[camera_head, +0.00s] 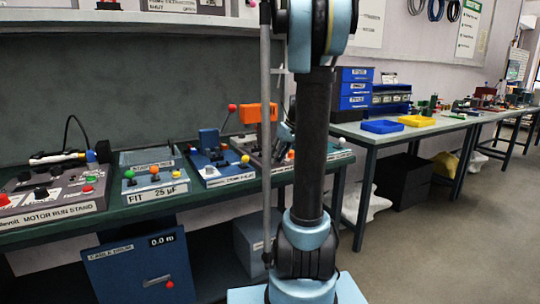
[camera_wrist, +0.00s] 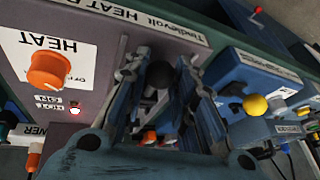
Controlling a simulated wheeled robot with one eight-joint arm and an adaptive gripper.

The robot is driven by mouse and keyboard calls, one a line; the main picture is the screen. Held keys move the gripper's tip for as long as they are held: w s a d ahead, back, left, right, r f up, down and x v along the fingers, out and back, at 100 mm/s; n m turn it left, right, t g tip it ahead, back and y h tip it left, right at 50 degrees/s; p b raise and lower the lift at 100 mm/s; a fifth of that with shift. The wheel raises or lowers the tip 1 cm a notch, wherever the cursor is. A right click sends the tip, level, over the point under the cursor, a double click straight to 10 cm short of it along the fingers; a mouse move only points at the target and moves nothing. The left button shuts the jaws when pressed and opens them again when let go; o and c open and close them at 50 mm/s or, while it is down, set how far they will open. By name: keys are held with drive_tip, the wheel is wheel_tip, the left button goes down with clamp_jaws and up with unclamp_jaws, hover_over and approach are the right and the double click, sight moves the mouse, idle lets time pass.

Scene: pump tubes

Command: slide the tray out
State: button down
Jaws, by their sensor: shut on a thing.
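In the wrist view my gripper (camera_wrist: 160,72) has its two fingers on either side of a black ball knob (camera_wrist: 160,75). It is shut on this knob. The tray that the knob may belong to cannot be made out; the fingers and palm cover the area below it. The knob is beside a grey unit labelled HEAT (camera_wrist: 120,28), which has an orange dial (camera_wrist: 48,70) and a small lit red button.
A blue unit (camera_wrist: 260,75) with a yellow ball (camera_wrist: 255,105) stands close beside the gripper. In the head view an orange box (camera_head: 258,112), a FIT 25 µF box (camera_head: 153,178) and a motor run stand (camera_head: 55,190) line the green bench. Floor at right is clear.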

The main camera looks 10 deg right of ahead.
drive_tip(key=shift+s+d, duration=0.3)
drive_tip(key=shift+s, duration=0.45)
drive_tip(key=shift+s+d, duration=0.25)
drive_tip(key=shift+s, duration=0.45)
drive_tip(key=c, duration=1.3)
unclamp_jaws()
drive_tip(key=shift+r, duration=0.1)
drive_tip(key=v, duration=1.1)
drive_tip(key=shift+r, duration=0.35)
drive_tip(key=shift+d, duration=0.15)
drive_tip(key=s+a+f+m+g+h, duration=0.1)
drive_tip(key=s+a+f, duration=0.3)
drive_tip(key=s, duration=0.3)
drive_tip(key=s+a+f+m+h, duration=0.1)
drive_tip(key=s+a+f, duration=0.3)
drive_tip(key=s, duration=0.3)
drive_tip(key=s+a+f+m+h, duration=0.1)
drive_tip(key=s+f+m+h, duration=0.1)
drive_tip(key=s+f, duration=1.2)
drive_tip(key=shift+m, duration=0.6)
